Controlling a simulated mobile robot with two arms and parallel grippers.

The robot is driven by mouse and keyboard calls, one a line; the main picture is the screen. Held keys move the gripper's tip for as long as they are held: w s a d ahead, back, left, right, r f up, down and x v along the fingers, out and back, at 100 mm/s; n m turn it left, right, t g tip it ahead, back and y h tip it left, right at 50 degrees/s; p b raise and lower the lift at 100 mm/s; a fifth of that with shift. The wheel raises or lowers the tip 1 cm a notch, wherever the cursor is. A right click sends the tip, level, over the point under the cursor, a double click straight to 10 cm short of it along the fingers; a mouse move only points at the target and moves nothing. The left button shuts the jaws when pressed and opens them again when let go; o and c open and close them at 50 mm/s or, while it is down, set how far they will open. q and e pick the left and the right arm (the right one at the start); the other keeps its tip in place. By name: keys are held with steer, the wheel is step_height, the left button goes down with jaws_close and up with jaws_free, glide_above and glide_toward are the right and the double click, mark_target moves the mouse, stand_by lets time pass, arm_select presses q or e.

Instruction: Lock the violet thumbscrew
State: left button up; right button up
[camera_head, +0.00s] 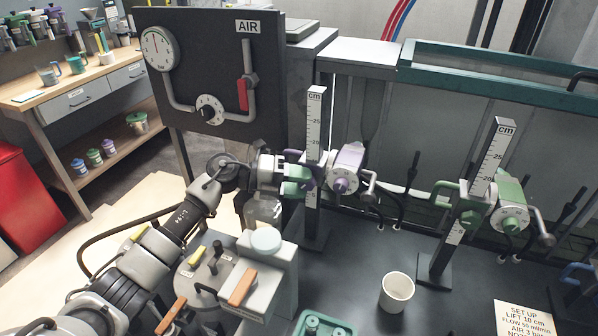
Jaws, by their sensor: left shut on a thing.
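The violet carriage (348,157) is on the left upright scale post (314,128), with a pale dial and a violet knob (340,186) on its front. My left gripper (299,178) reaches in from the left and is at the carriage's clamp on the post. Its fingers are shut on the violet thumbscrew there. The fingers hide most of the thumbscrew, so its turn cannot be read. My right gripper is not in view.
A second post with a green carriage (510,193) stands to the right. A white cup (397,291) and a printed card (524,318) are on the dark bench. A black AIR panel (205,55) with gauge and red-handled valve is behind. A grey box with an orange handle (242,288) is below my gripper.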

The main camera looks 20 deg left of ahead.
arm_select(q)
steer(key=m+y+p, duration=0.1)
steer(key=y+p, duration=0.2)
steer(key=p, duration=0.1)
steer(key=r+m+y+p, duration=0.1)
steer(key=y+p, duration=0.2)
steer(key=p, duration=0.1)
steer(key=g+y+p, duration=0.1)
steer(key=y+p, duration=0.3)
steer(key=p, duration=0.1)
steer(key=shift+d+r+m, duration=0.15)
steer(key=shift+d+m, duration=0.25)
steer(key=o, duration=0.9)
